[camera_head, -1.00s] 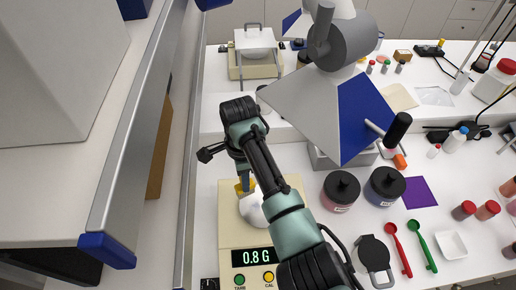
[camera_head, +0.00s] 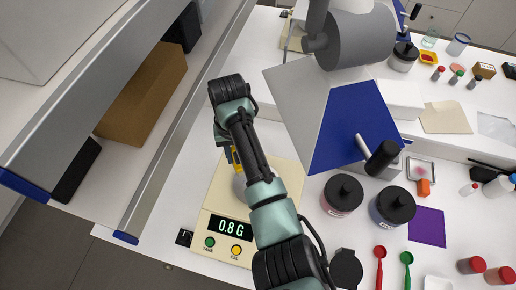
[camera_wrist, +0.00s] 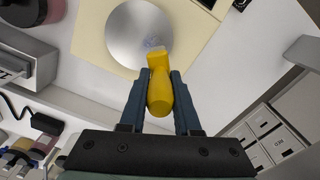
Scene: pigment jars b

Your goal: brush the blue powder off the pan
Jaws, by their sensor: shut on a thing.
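My gripper (camera_wrist: 159,78) is shut on a yellow brush (camera_wrist: 160,92); in the head view the brush (camera_head: 236,158) shows as a small yellow patch beside the gripper (camera_head: 231,157). The round silver pan (camera_wrist: 128,30) sits on the cream balance (camera_head: 209,213), whose display reads 0.8 G. A small patch of faint blue powder (camera_wrist: 153,42) lies near the pan's edge, right by the brush's head. I cannot tell whether the bristles touch the pan. In the head view my arm hides most of the pan (camera_head: 238,187).
Two black-lidded jars (camera_head: 342,195) (camera_head: 392,207) stand right of the balance. A red scoop (camera_head: 380,268) and a green scoop (camera_head: 407,270) lie to the right. A shelf rail (camera_head: 185,135) runs along the left.

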